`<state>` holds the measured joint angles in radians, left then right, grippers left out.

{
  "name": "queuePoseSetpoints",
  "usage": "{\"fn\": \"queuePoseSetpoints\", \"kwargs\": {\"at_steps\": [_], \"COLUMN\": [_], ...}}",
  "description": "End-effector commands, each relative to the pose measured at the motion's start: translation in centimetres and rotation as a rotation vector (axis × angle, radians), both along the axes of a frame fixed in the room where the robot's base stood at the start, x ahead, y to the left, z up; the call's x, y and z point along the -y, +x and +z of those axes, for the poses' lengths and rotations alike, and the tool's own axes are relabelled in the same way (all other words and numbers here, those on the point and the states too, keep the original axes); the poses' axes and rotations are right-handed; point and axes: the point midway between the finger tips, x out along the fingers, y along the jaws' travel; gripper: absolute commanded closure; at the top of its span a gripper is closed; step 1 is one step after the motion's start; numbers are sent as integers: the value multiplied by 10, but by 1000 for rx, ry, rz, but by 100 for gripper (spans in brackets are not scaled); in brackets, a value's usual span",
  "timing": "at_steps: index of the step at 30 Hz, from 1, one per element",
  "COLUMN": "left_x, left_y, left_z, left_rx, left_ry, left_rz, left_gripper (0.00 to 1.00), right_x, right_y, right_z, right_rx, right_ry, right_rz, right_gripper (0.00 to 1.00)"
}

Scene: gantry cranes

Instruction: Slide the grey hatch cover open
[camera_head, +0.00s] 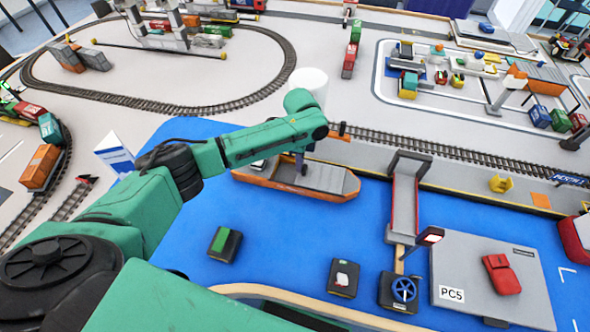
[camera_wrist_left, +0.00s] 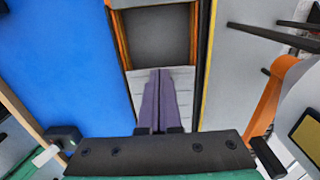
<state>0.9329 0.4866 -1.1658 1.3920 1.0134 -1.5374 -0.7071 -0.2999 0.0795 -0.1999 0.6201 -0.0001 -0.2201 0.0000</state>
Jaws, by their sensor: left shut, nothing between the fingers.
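The orange-hulled ship (camera_head: 290,188) lies on the blue water area, below the wrist of my left arm. My left gripper (camera_head: 299,168) reaches down over it, partly hidden by the arm. In the left wrist view the shut, empty gripper (camera_wrist_left: 160,72) points along the ship between its orange edges. A light grey slab with cross lines, which looks like the hatch cover (camera_wrist_left: 184,78), lies under and around the fingertips. Past it is a dark grey square recess (camera_wrist_left: 160,32), apparently the open hold. I cannot tell whether the fingertips touch the cover. My right gripper is out of view.
A quay with a rail track (camera_head: 440,150) runs behind the ship. A grey and red ramp (camera_head: 404,200) stands to its right.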

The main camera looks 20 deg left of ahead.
Motion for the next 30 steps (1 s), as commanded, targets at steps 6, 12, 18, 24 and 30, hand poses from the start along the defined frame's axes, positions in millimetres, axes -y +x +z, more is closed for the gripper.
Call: {"fn": "queuePoseSetpoints", "kwargs": {"at_steps": [6, 12, 18, 24, 30], "left_x": [12, 22, 32, 32, 23], "left_y": [1, 1, 2, 2, 2], "left_z": [0, 0, 0, 2, 6], "left_rx": [0, 0, 1, 1, 0], "left_ry": [-1, -1, -1, 0, 0], "left_rz": [-2, -1, -2, 0, 1], "left_gripper": [100, 100, 100, 100, 100], "right_x": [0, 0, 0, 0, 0], "right_y": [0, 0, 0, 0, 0], "right_z": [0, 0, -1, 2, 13], "right_rx": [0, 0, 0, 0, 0], "right_ry": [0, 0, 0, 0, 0], "right_rz": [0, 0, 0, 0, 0], "right_gripper": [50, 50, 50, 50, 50]}}
